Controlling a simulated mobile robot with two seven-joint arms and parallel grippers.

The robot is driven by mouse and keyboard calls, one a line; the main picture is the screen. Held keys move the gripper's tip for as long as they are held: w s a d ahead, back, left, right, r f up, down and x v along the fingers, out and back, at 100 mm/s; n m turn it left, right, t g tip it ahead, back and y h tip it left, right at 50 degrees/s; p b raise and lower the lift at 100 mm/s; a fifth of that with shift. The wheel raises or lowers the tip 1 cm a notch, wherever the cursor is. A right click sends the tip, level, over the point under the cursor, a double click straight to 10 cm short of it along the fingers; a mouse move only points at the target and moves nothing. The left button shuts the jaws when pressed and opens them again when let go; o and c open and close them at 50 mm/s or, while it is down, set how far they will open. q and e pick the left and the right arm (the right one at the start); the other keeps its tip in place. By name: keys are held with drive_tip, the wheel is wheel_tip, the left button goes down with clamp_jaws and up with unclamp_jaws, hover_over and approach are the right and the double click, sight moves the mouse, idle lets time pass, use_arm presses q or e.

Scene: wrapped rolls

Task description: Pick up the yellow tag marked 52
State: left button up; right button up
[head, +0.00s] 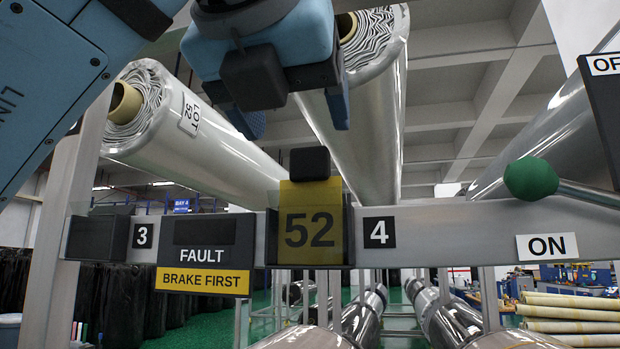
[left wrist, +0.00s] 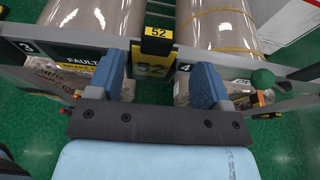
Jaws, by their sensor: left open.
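The yellow tag marked 52 (head: 310,228) stands upright in a dark holder (head: 345,238) on the grey rail, with a black block (head: 309,163) at its top. In the left wrist view the tag (left wrist: 152,70) appears between my fingers, with the black block (left wrist: 157,42), labelled 52, beyond it. My left gripper (head: 293,118) is open and empty, above the tag in the head view. Its two blue fingers (left wrist: 158,76) point toward the rail and look apart from the tag. The exact gap cannot be told. My right gripper is not in view.
The grey rail (head: 446,220) carries an empty-looking dark holder (head: 98,237) by the 3, a FAULT / BRAKE FIRST sign (head: 205,256) and a 4 label (head: 379,232). A green lever knob (head: 531,178) stands at right. Large wrapped rolls (head: 215,150) lie behind.

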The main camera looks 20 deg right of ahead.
sight(307, 147)
use_arm(q)
drive_tip(key=x, duration=0.3)
drive_tip(key=shift+r, duration=0.1)
drive_tip(key=shift+w+d, duration=0.2)
drive_tip(key=shift+w+d+p, duration=0.1)
drive_tip(key=shift+w+p, duration=0.1)
drive_tip(key=shift+p, duration=0.15)
drive_tip(key=p+x, duration=0.1)
drive_tip(key=x, duration=0.4)
drive_tip(key=shift+p, duration=0.35)
drive_tip(key=shift+s+a, duration=0.1)
drive_tip(key=shift+a, duration=0.15)
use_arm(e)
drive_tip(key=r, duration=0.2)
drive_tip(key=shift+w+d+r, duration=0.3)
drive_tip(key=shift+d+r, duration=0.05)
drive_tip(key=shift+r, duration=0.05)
use_arm(q)
drive_tip(key=c, duration=1)
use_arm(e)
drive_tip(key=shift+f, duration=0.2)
